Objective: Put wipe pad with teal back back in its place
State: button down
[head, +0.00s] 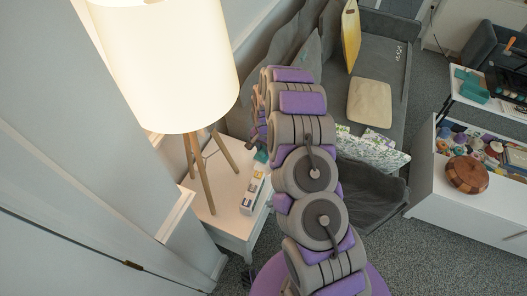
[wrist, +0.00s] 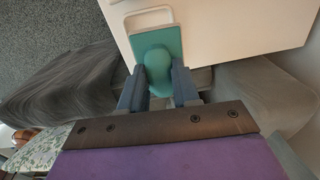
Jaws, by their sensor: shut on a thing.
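The wipe pad with the teal back (wrist: 172,40) shows in the wrist view, with its rounded teal grip between my fingers. My gripper (wrist: 160,88) is shut on this grip. The pad is over or at the edge of a white tabletop (wrist: 230,30); I cannot tell whether it touches. A white-rimmed, tray-like outline (wrist: 149,15) lies just beyond the pad, partly covered by it. In the head view my arm hides the gripper, and a small teal patch (head: 262,155) beside the arm appears to be the pad.
In the head view, a white side table (head: 212,205) carries a tripod lamp (head: 170,60) and a small box-like item (head: 253,190). A grey sofa (head: 385,65) with cushions stands behind my arm.

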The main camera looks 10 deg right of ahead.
jog(key=shift+s+d+f, duration=0.35)
jog(key=shift+d, duration=0.5)
jog(key=shift+a, duration=0.55)
jog(key=shift+a+r+p, duration=0.3)
jog(key=shift+p, duration=0.15)
jog(key=f, duration=0.1)
jog(key=d+f, duration=0.1)
jog(key=f, duration=0.1)
jog(key=shift+d+f, duration=0.15)
jog(key=shift+f, duration=0.55)
jog(key=shift+a+f, duration=0.1)
jog(key=shift+a, duration=0.4)
jog(key=shift+d, duration=0.1)
jog(key=shift+d, duration=0.3)
